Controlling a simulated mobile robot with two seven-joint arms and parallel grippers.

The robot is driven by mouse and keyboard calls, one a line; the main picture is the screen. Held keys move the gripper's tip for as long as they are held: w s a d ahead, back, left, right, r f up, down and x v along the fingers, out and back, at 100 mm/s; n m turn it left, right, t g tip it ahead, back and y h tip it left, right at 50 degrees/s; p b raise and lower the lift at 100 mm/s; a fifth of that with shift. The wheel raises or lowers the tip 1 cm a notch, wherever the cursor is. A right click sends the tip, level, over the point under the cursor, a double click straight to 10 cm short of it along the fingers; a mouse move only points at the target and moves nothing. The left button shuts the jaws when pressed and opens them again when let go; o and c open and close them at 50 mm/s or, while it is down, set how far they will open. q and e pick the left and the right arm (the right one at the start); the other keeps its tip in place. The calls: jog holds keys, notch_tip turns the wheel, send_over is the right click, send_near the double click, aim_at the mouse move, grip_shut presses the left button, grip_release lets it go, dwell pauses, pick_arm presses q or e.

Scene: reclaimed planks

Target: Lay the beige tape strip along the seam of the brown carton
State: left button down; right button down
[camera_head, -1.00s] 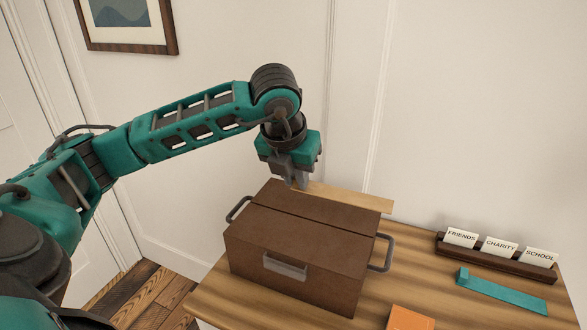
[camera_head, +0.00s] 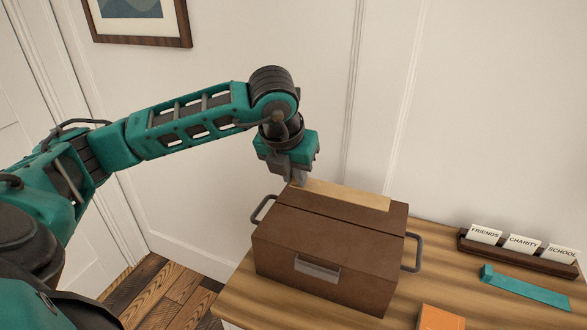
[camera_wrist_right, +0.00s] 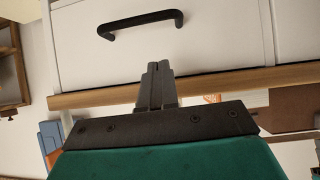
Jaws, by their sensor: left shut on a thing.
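The brown carton (camera_head: 325,262) stands on the table in the head view, its lid seam (camera_head: 345,221) running across the top from left to right. My left gripper (camera_head: 298,181), pointing down at the carton's far left corner, is shut on the left end of the beige tape strip (camera_head: 348,195). The strip extends to the right, nearly parallel to the seam, and appears over the far lid flap, on the far side of the seam. I cannot tell whether it touches the lid. In the right wrist view my right gripper (camera_wrist_right: 157,86) is shut and empty.
A dark rack (camera_head: 515,255) with FRIENDS, CHARITY and SCHOOL cards stands right of the carton. A teal object (camera_head: 525,289) and an orange block (camera_head: 441,318) lie before it on the wooden table (camera_head: 470,298). The right wrist view shows a white drawer front (camera_wrist_right: 220,40) with a dark handle (camera_wrist_right: 141,24).

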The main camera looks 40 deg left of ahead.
pick_arm(q)
jog(key=shift+f+b, duration=1.45)
jog(key=shift+f, duration=1.5)
jog(key=shift+f+b, duration=0.6)
jog(key=shift+b, duration=0.05)
jog(key=c, duration=1)
grip_release()
jog(key=shift+r, duration=0.25)
jog(key=p+v, duration=0.1)
jog(key=v, duration=1.1)
jog(key=shift+s+r, duration=0.15)
jog(key=shift+r, duration=0.05)
